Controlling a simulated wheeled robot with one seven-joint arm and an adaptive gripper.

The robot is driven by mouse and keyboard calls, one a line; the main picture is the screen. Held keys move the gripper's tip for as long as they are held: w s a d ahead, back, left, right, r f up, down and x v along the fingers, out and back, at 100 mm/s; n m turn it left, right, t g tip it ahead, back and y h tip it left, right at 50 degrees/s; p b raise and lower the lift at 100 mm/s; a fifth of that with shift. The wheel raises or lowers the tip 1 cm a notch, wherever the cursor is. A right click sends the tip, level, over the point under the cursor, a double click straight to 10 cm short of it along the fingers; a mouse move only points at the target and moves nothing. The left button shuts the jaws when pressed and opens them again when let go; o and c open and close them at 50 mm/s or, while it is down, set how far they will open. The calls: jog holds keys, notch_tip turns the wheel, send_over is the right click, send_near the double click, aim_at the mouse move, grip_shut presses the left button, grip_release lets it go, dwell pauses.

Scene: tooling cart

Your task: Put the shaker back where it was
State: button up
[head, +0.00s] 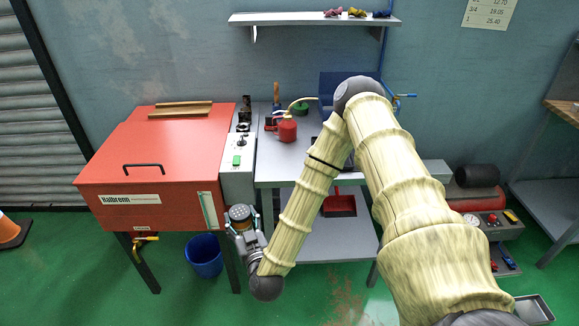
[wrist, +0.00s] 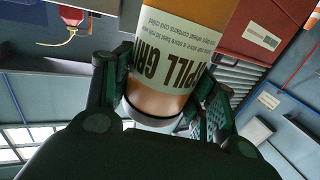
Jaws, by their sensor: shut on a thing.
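The shaker (head: 240,212) is an orange container with a grey top, held in front of the red cabinet's right front corner in the head view. In the wrist view the shaker (wrist: 178,62) fills the upper middle, with a white label reading "SPILL GRI…"; the print appears inverted there. My gripper (head: 243,227) is shut on it, low beside the grey control box. In the wrist view my gripper (wrist: 160,92) has one dark finger on each side of the shaker. The shaker's lower part is mostly hidden by my gripper in the head view.
The red cabinet (head: 150,180) and control box (head: 238,178) are close to my gripper. The grey cart (head: 275,172) carries a red oil can (head: 287,130) and a green item (head: 300,108). A red dustpan (head: 339,205) lies on its lower shelf. A blue bucket (head: 204,255) stands on the floor.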

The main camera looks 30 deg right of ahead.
jog(key=w+d+r+m+g+h+b, duration=0.2)
jog(key=w+d+r+m+h, duration=0.15)
jog(key=d+r, duration=0.35)
jog(key=w+d+r+m+g+h+b, duration=0.25)
jog(key=d+r+h, duration=0.25)
jog(key=d, duration=0.4)
jog(key=shift+t, duration=0.35)
jog(key=shift+w+d+f+p, duration=0.85)
jog(key=shift+w+d+p, duration=0.25)
jog(key=shift+w+d, duration=0.75)
jog(key=shift+w+d+f+p, duration=0.8)
jog(key=shift+w+d+p, duration=0.35)
jog(key=shift+w+d, duration=0.7)
jog(key=shift+w+d+f+p, duration=0.85)
jog(key=shift+w+d+p, duration=0.25)
jog(key=shift+w+d, duration=0.7)
jog(key=shift+f, duration=0.1)
jog(key=o, duration=1.2)
jog(key=shift+a, duration=0.15)
